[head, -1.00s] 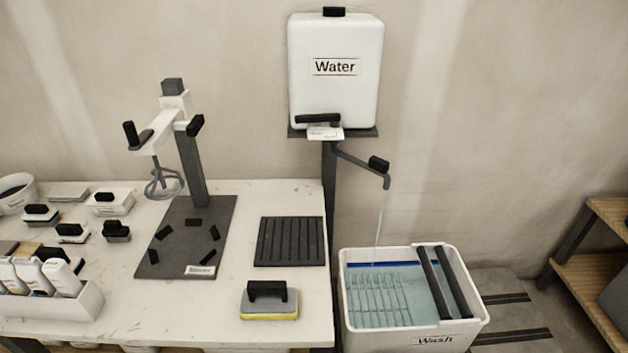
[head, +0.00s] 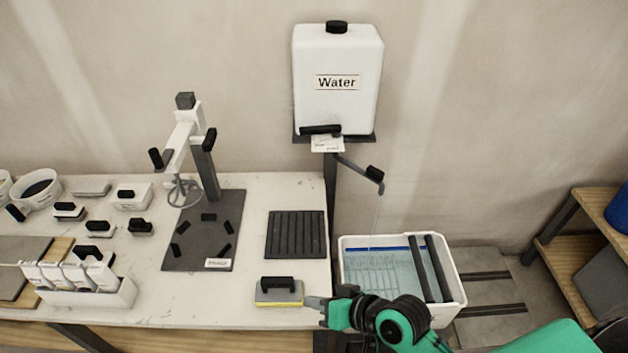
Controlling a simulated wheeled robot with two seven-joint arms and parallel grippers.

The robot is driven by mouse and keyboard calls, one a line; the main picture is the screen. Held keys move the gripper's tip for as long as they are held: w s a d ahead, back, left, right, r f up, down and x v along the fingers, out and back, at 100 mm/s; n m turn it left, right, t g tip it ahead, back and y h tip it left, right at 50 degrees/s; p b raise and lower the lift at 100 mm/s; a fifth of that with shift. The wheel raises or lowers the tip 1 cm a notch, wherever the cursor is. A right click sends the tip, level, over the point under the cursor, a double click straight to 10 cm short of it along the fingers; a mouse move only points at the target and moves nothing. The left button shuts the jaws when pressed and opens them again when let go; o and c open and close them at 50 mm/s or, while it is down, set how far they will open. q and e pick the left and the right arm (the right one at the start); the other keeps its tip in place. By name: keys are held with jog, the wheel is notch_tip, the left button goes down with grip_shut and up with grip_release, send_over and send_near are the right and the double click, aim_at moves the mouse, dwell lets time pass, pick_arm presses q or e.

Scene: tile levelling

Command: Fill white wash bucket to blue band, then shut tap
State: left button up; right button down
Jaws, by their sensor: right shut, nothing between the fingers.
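The white wash bucket (head: 459,287) stands on the floor right of the table, partly behind my right arm. It holds pale blue water (head: 400,280); the blue band (head: 385,249) shows along its back inner wall, just above the water surface. A thin stream (head: 376,218) falls from the spout (head: 362,175) into the bucket. My right gripper (head: 316,303) is shut and empty, in front of the bucket's left side, by the table edge. My left gripper is out of view.
A yellow-edged sponge float (head: 279,292) lies on the table close to my right gripper. A ribbed black mat (head: 295,235) and a mixer stand (head: 205,165) are on the table (head: 180,308). Two dark bars (head: 431,268) lie across the bucket. Wooden shelves (head: 585,255) stand right.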

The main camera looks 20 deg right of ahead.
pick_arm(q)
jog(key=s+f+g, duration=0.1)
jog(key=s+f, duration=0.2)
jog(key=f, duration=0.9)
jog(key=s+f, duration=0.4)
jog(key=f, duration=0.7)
pick_arm(e)
jog(key=w+r+m+t+y, duration=0.2)
jog(key=w+r+m+t, duration=0.9)
jog(key=w+r+m, duration=0.4)
jog(key=m+g+h, duration=0.2)
jog(key=m+h, duration=1.1)
jog(key=m, duration=1)
send_near(313, 132)
jog(key=w+p, duration=0.1)
jog(key=w, duration=0.1)
jog(key=w+d+p, duration=0.1)
jog(key=w+p, duration=0.1)
jog(key=w, duration=0.1)
jog(key=shift+w+d+f, duration=0.1)
jog(key=shift+w+f, duration=0.05)
jog(key=shift+w, duration=0.7)
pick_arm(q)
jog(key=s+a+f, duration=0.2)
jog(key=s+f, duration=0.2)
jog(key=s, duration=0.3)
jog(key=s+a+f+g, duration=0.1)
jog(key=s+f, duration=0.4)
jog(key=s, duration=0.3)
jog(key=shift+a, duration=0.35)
